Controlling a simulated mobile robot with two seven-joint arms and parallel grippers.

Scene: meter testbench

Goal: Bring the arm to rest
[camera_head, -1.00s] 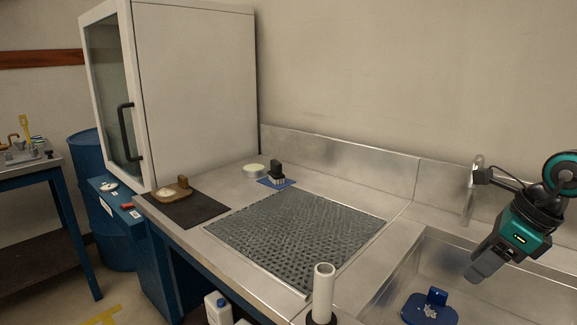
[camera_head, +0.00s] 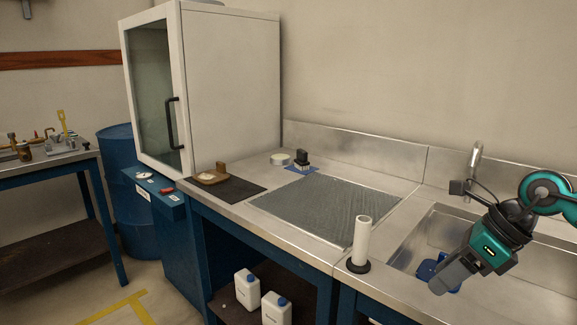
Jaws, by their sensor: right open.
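My right gripper (camera_head: 441,286) comes in from the right edge on a teal and black arm. It hangs over the front of the metal sink (camera_head: 418,240), pointing down and to the left. It is open and I see nothing between its fingers. Part of a blue object (camera_head: 427,269) in the sink shows behind the gripper; the rest of it is hidden. My left gripper is not in view.
A white upright tube (camera_head: 362,238) stands on the bench left of the sink. A grey mat (camera_head: 320,210), a dark brush (camera_head: 302,159) and a white cabinet (camera_head: 232,90) are farther left. A tap (camera_head: 474,165) rises behind the sink.

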